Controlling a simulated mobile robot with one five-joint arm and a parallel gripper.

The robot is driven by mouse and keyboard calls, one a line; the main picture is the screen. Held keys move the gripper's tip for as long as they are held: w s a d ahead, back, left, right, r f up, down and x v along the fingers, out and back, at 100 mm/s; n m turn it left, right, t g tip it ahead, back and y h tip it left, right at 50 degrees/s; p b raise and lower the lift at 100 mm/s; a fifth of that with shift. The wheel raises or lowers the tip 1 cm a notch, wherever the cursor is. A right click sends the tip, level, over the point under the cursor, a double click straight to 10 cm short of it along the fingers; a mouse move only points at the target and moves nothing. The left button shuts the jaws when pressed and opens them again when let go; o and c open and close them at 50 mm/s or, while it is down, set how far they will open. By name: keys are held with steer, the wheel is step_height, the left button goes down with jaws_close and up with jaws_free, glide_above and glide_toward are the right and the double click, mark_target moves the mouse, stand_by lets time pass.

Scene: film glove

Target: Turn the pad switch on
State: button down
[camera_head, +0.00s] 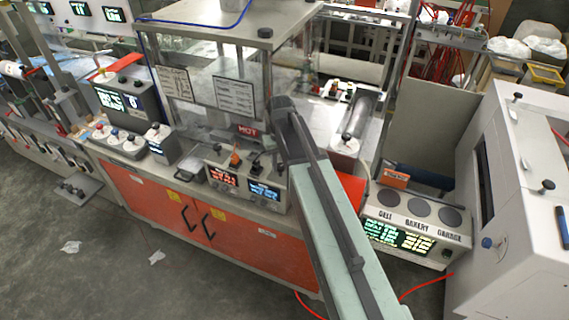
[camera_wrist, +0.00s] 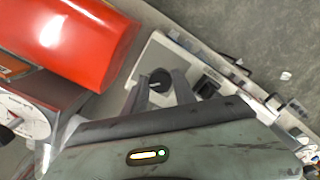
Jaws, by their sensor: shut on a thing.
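In the wrist view, a dark round knob (camera_wrist: 160,78) stands on a pale panel (camera_wrist: 145,58). My gripper (camera_wrist: 165,86) has its two grey fingers on either side of this knob and is shut on it. In the head view, my arm reaches to a control box (camera_head: 226,181) with a red and a blue display, at the front of the orange cabinet. An orange-tipped switch (camera_head: 234,159) and a dark switch (camera_head: 256,166) stand on its top. No label for the pad switch is readable.
A glass enclosure (camera_head: 205,75) with a "HOT" sign stands behind the box. A red cylinder (camera_wrist: 75,40) lies close to my gripper in the wrist view. A sorter panel (camera_head: 415,232) with dark round pads and a white machine (camera_head: 515,200) stand right. Floor is open front left.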

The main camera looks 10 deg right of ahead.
mark_target(280, 166)
steer(key=shift+w+a, duration=0.1)
stand_by(0.3)
steer(key=c, duration=1)
jaws_free()
step_height(280, 166, up, 8)
steer(key=p, duration=0.8)
steer(key=shift+f, duration=0.1)
